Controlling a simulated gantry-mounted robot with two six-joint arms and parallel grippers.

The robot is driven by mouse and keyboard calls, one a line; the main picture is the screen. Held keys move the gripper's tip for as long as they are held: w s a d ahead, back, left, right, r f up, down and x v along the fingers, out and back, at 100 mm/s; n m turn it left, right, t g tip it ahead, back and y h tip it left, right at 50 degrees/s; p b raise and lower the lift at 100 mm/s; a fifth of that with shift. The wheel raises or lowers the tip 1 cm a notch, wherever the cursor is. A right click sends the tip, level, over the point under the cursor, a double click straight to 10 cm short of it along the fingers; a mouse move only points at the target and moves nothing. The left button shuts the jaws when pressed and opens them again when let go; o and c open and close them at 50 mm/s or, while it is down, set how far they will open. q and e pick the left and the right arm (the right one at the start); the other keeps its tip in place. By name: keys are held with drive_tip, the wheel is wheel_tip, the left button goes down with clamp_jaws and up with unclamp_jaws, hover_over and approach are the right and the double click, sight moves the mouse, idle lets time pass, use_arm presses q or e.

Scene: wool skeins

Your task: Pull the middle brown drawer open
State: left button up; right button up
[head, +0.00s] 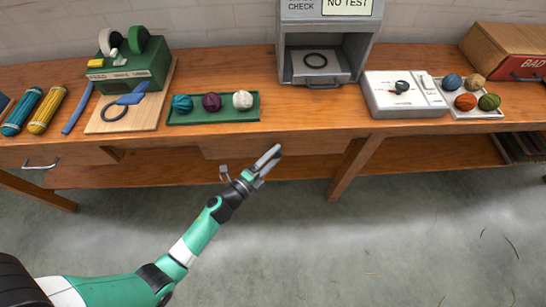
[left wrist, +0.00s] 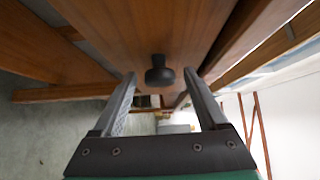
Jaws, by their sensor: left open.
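The middle brown drawer (head: 225,146) is set under the front edge of the table and looks closed in the head view. In the left wrist view its wooden front (left wrist: 150,30) fills the top, with a dark round knob (left wrist: 160,72) on it. My left gripper (head: 273,154) is in front of the drawer, its fingers open. In the left wrist view the knob appears between the two fingers (left wrist: 161,80), with a gap on each side; I cannot tell how deep it sits. My right gripper is not in view.
Another drawer handle (head: 40,164) is at left. A table leg (head: 354,168) stands right of the gripper. The floor in front is clear.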

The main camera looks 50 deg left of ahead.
use_arm(q)
clamp_jaws()
idle(1.4)
